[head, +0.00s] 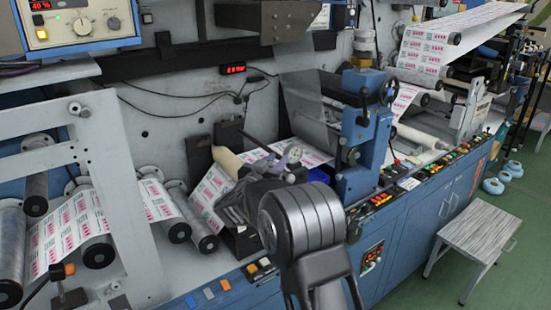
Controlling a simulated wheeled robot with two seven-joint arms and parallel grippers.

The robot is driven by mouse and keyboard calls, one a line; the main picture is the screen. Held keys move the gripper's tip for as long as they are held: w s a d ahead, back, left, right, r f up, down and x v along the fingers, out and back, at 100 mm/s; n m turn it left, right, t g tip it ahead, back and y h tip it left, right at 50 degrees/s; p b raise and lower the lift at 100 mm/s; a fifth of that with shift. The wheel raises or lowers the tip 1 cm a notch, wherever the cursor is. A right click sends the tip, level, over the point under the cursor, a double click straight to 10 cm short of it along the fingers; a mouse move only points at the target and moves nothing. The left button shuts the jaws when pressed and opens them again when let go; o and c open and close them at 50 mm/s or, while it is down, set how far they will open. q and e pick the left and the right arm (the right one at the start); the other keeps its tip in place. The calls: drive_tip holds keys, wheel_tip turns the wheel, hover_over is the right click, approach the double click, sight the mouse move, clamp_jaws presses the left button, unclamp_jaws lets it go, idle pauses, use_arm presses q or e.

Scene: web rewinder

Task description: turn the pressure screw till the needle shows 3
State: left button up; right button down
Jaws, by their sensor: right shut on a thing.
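My right gripper (270,180) reaches in from the bottom of the head view, at the middle of the rewinder. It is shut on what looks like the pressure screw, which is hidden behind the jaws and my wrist. My left gripper is not in view.
A row of buttons (258,265) lines the front edge. A stool (474,238) stands at right.

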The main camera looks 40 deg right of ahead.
drive_tip(key=shift+r, duration=0.1)
drive_tip(key=c, duration=1.1)
unclamp_jaws()
drive_tip(key=shift+a, duration=0.1)
drive_tip(key=b+v, duration=0.2)
drive_tip(key=v, duration=0.5)
drive_tip(key=shift+a, duration=0.3)
drive_tip(key=shift+s, duration=0.15)
